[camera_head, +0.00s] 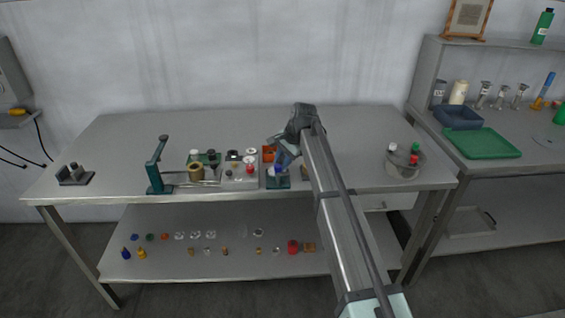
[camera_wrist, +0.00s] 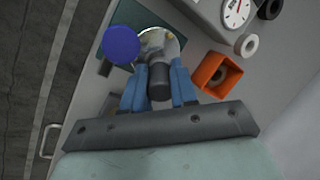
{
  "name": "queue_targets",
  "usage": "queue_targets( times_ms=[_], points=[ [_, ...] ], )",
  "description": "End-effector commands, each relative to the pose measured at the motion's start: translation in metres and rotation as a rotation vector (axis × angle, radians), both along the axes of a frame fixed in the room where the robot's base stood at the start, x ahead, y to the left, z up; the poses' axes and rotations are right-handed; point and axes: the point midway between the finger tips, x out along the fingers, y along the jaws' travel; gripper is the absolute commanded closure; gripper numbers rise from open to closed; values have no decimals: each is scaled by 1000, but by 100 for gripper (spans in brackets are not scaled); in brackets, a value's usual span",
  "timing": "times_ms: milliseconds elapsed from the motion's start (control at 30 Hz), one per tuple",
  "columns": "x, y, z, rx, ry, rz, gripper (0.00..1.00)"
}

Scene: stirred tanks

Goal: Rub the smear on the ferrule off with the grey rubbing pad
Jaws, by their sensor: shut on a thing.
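My gripper (camera_wrist: 160,82) is shut on a dark knob, with one blue finger on each side. The knob appears to belong to the grey rubbing pad (camera_wrist: 153,42), whose lighter grey part lies beyond the fingertips. This part overlaps a shiny round face (camera_wrist: 173,47), which seems to be the ferrule. I cannot tell whether they touch. Any smear is too small or hidden to make out. A round blue piece (camera_wrist: 121,45) is just left of the pad. In the head view my gripper (camera_head: 281,150) is above a dark teal base (camera_head: 277,183) near the bench's front edge.
An orange square box (camera_wrist: 217,74) is close to the right of my fingers, with a dial (camera_wrist: 236,12) beyond it. A teal stand (camera_head: 157,170) and several small parts are to the left. A bowl (camera_head: 404,170) stands at the right. The bench's back is clear.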

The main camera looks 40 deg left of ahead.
Motion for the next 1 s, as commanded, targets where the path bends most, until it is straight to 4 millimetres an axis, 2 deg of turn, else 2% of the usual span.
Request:
queue_targets(
  times_ms=[367,733,1000],
  points=[
    [-11,9,-6,2,1,2,100],
    [-20,0,-8,-1,3,2,100],
    [-16,-10,-6,-5,3,1,100]
  ],
)
